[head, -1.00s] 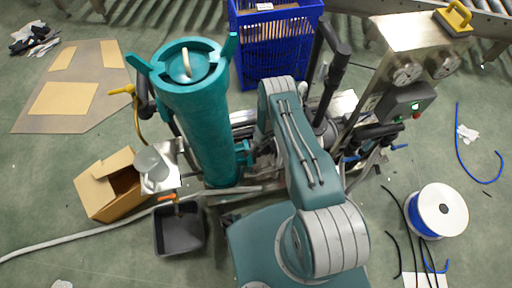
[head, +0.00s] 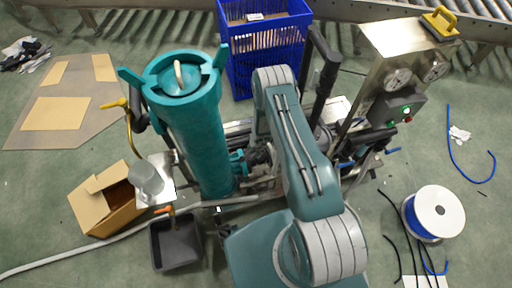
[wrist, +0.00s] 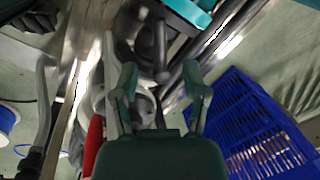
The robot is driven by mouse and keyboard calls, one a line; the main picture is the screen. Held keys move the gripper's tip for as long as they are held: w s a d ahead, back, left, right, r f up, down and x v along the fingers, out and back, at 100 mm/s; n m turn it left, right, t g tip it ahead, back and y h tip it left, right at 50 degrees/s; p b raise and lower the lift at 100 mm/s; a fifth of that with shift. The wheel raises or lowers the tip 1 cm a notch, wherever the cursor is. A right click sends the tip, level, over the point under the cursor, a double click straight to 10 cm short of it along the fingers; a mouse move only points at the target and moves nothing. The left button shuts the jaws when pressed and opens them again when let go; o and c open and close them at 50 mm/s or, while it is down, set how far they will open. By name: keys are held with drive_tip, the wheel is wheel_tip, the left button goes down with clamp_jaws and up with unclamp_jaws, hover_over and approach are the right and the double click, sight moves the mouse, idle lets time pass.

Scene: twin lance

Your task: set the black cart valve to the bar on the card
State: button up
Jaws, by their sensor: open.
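The cart carries a tall teal cylinder (head: 192,125) and a steel panel (head: 408,48) with a left gauge (head: 397,79) and a right gauge (head: 434,71). I cannot pick out the black valve for certain; a dark handle (wrist: 160,48) stands just beyond my fingertips in the wrist view. My gripper (wrist: 162,82) is open and empty among the cart's pipes, with its fingers apart. I cannot tell whether it touches anything. My arm hides it in the head view. No card with a readable bar value shows.
A blue crate (head: 240,68) stands behind the cart; it also shows in the wrist view (wrist: 262,120). A dark bin (head: 160,255) and an open carton (head: 92,212) are at left. A cable spool (head: 410,222) and loose cables lie at right. A hose crosses the floor.

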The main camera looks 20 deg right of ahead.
drive_tip(key=r, duration=0.3)
drive_tip(key=s+r, duration=0.1)
drive_tip(key=r, duration=0.1)
drive_tip(key=shift+d+r, duration=0.3)
drive_tip(key=shift+r, duration=0.05)
